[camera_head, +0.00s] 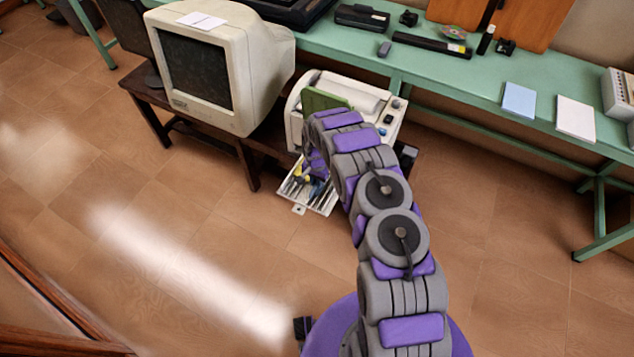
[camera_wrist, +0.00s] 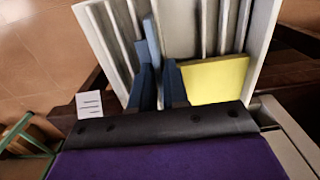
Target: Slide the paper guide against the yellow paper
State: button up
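The yellow paper (camera_wrist: 214,80) lies in the right part of a white ribbed tray (camera_wrist: 262,30) in the wrist view. The paper guide (camera_wrist: 151,38) is a thin blue upright piece left of the paper, with a gap between them. My gripper (camera_wrist: 159,76) has two dark blue fingers set apart, astride the guide's near end. The near finger parts hide some of the guide, and I cannot tell whether either finger touches it. In the head view the tray (camera_head: 325,203) sticks out low from the printer (camera_head: 365,98); my arm hides part of it.
A bulky CRT monitor (camera_head: 205,72) stands on a dark table (camera_head: 247,168) left of the printer. A green bench (camera_head: 470,90) with small items runs behind. The tiled floor (camera_head: 190,240) in front is clear.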

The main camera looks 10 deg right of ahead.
jog(key=o, duration=0.3)
notch_tip(320, 180, up, 17)
jog(key=p, duration=0.3)
jog(key=shift+a+r, duration=0.1)
jog(key=shift+r, duration=0.1)
dwell(0.6)
